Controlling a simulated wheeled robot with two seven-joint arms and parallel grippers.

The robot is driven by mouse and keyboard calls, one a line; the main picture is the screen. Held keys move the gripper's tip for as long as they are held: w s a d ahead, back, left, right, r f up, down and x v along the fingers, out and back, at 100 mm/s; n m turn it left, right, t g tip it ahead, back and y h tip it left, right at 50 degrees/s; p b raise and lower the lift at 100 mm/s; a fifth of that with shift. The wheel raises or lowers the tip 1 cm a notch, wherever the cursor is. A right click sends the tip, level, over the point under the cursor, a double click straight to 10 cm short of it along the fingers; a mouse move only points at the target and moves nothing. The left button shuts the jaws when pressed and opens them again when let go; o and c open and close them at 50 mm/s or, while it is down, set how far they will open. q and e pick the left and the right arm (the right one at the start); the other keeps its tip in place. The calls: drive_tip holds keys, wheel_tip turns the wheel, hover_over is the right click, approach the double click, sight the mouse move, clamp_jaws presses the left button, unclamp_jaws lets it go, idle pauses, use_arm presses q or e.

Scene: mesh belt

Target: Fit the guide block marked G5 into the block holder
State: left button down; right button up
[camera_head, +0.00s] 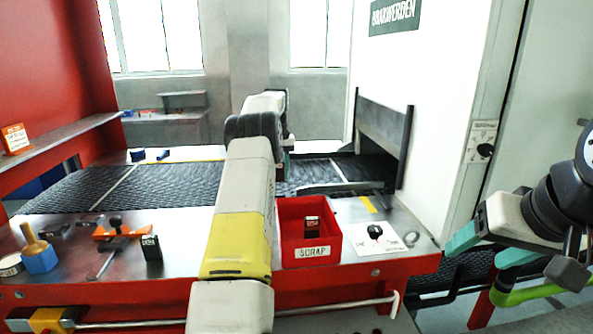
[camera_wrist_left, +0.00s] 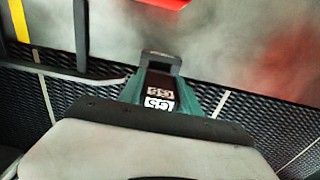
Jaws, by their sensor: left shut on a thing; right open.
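My left gripper (camera_head: 284,148) is over the mesh belt, mostly hidden behind its own arm in the head view. In the left wrist view its teal fingers are shut on a black guide block (camera_wrist_left: 160,92). The block carries white marks that look like G5, small and blurred. A grey U-shaped end piece shows just beyond the block; I cannot tell whether it belongs to the block or to the block holder. I cannot make out the holder for certain. My right gripper (camera_head: 480,256) is open and empty at the right, away from the table.
A red SCRAP bin (camera_head: 329,231) with a black block (camera_head: 311,227) in it stands on the table. Another black block (camera_head: 151,248), an orange clamp (camera_head: 118,236) and a wooden-handled blue tool (camera_head: 38,252) are to the left.

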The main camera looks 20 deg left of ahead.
use_arm(q)
drive_tip(key=shift+f, duration=2.45)
drive_tip(key=shift+s+f, duration=0.1)
drive_tip(key=shift+f, duration=0.9)
drive_tip(key=c, duration=0.8)
unclamp_jaws()
drive_tip(key=shift+o, duration=0.2)
wheel_tip(320, 180, up, 8)
drive_tip(key=shift+f, duration=0.15)
